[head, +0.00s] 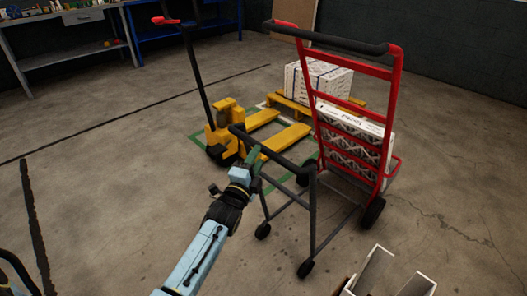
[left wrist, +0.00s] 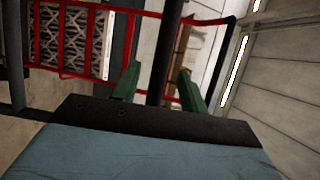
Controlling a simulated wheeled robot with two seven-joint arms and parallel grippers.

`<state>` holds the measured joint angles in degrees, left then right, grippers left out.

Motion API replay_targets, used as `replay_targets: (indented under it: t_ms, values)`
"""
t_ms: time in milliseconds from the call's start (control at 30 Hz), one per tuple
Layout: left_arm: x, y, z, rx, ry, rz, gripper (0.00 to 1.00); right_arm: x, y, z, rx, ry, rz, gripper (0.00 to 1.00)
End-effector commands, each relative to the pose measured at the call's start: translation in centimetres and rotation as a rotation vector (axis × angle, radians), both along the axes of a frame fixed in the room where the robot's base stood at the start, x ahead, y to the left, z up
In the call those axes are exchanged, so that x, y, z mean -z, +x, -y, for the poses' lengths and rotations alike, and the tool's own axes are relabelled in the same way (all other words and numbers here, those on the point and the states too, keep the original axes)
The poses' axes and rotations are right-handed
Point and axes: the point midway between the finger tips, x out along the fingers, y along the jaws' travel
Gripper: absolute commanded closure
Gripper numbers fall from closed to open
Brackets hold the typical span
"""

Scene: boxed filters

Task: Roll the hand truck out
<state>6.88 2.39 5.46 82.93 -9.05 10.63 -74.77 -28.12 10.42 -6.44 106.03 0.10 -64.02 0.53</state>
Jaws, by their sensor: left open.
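The red hand truck (head: 397,90) stands upright right of centre, with a black top handle, black wheels and a black rear support frame (head: 314,210) on casters. White boxed filters (head: 350,150) are stacked on it; they also show in the left wrist view (left wrist: 75,35). My left gripper (head: 254,160) is at the left end of the support frame's black upper bar. In the left wrist view its green fingers (left wrist: 160,88) are apart, with a dark bar (left wrist: 165,55) passing between them. Whether they touch it I cannot tell. My right gripper is out of view.
A yellow pallet jack (head: 226,130) stands behind and left. A strapped white box stack (head: 318,80) sits on a yellow pallet (head: 290,103) behind the truck. White open cartons (head: 378,270) lie at the bottom right. The floor on the right is mostly clear.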

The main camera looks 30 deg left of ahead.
Motion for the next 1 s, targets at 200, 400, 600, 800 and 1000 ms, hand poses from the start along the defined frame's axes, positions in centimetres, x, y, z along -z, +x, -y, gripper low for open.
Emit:
replay_targets:
  t_ms: [200,400,600,800,1000]
  values:
    - [-0.5,3.7,-0.2,0.001,0.0,0.001,0.57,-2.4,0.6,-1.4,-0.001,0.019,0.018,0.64]
    - [-0.8,5.2,-0.3,0.001,-0.001,-0.001,0.57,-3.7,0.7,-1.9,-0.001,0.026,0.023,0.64]
    - [-1.0,5.5,-0.4,0.0,-0.001,0.0,0.57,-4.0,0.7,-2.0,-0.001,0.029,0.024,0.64]
    - [-1.1,5.5,-0.4,0.0,-0.001,0.002,0.64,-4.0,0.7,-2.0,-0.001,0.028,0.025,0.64]
    - [-1.2,5.5,-0.4,0.0,-0.001,0.004,0.91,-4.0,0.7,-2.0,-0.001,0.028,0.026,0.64]
